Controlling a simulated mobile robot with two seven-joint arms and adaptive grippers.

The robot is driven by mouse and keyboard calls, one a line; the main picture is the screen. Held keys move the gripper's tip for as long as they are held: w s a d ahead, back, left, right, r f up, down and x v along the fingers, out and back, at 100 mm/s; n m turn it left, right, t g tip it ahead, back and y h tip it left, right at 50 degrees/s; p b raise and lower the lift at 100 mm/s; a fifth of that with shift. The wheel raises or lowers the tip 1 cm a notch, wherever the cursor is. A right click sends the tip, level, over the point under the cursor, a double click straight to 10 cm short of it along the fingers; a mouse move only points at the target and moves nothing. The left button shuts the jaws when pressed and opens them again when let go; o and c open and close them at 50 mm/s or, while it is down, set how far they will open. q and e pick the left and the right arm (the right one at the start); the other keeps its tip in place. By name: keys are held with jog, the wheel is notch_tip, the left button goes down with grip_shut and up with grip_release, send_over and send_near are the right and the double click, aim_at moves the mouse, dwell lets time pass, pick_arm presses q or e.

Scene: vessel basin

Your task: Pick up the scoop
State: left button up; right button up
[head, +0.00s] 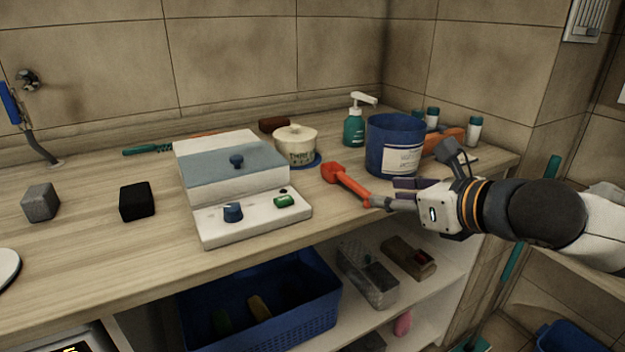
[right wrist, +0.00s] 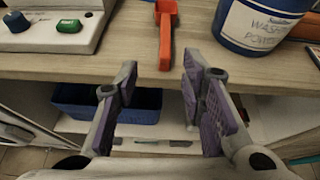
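The scoop is orange-red (head: 346,182) and lies on the wooden counter, between the white box device and the blue tub. Its bowl points to the left and back, and its handle runs toward the counter's front edge. In the right wrist view the scoop's handle (right wrist: 165,40) points down toward the gap between my fingers. My right gripper (head: 412,182) is at the counter's front edge, near the handle end. The right wrist view shows its two fingers (right wrist: 158,85) spread apart with nothing between them. My left gripper is not in view.
The blue washing powder tub (head: 395,150) stands close behind my right gripper. The white box device (head: 250,215) is left of the scoop. A lidded pot (head: 295,146) and a teal pump bottle (head: 354,128) stand behind. A blue basket (head: 262,325) sits on the shelf below.

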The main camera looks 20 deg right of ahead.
aim_at(354, 182)
jog(key=shift+m, duration=0.3)
jog(key=w, duration=0.1)
jog(key=w+f, duration=0.1)
jog(key=w, duration=0.2)
jog(key=shift+w+d+f, duration=0.1)
jog(key=shift+d+f, duration=0.15)
jog(key=shift+d, duration=0.1)
jog(key=b+x, duration=0.3)
jog(key=x, duration=0.4)
jog(key=shift+a+r, duration=0.15)
jog(key=shift+r, duration=0.05)
jog(key=shift+w+r, duration=0.2)
jog(key=shift+r, duration=0.2)
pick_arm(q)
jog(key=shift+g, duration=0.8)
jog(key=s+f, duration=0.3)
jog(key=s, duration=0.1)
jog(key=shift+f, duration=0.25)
pick_arm(e)
grip_shut()
